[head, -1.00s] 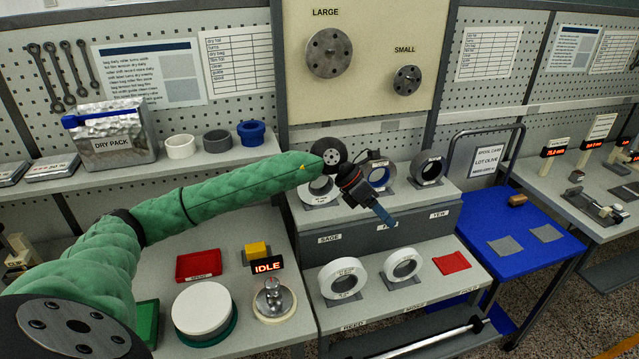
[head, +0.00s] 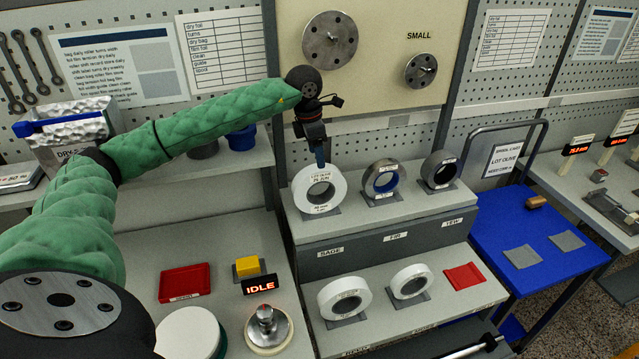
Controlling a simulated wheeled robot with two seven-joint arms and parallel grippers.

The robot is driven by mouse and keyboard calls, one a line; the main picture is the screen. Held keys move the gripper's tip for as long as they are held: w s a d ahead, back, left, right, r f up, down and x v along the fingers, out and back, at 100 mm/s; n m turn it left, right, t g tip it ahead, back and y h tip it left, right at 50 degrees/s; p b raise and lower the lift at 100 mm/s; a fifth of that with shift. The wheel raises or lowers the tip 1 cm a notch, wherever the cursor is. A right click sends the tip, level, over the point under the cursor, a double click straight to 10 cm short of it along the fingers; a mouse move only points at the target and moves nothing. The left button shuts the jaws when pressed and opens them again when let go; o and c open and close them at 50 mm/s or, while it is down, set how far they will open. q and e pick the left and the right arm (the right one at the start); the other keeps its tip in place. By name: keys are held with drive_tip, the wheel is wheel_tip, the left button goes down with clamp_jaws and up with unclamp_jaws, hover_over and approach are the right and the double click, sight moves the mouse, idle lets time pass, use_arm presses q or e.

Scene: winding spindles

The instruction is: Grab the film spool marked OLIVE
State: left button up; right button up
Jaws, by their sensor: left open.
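A white film spool (head: 336,194) stands upright on the left of the upper shelf, above the SAGE plate. The small print on its label seems to read LOT OLIVE. My left gripper (head: 320,160) is open and points down just above this spool's top rim, with its blue fingers close to the rim; I cannot tell whether they touch it. Two dark-rimmed spools stand to its right, one above FIR (head: 370,181) and one above YEW (head: 431,171). Two more white spools stand on the lower shelf, at left (head: 329,299) and right (head: 398,284). My right gripper is not in view.
A red pad (head: 463,277) lies right of the lower spools. A blue cart (head: 500,225) with a LOT OLIVE sign (head: 503,160) and grey pads stands at right. A red tray (head: 184,283), yellow block and IDLE display (head: 260,285) sit on the left bench.

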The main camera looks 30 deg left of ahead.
sight(319, 173)
use_arm(q)
drive_tip(key=shift+d+f, duration=0.2)
drive_tip(key=shift+f, duration=1.1)
drive_tip(key=shift+w+d+f, duration=0.1)
drive_tip(key=shift+f, duration=1.05)
drive_tip(key=shift+w+d+f, duration=0.1)
drive_tip(key=shift+f, duration=1.05)
drive_tip(key=shift+r, duration=0.1)
clamp_jaws()
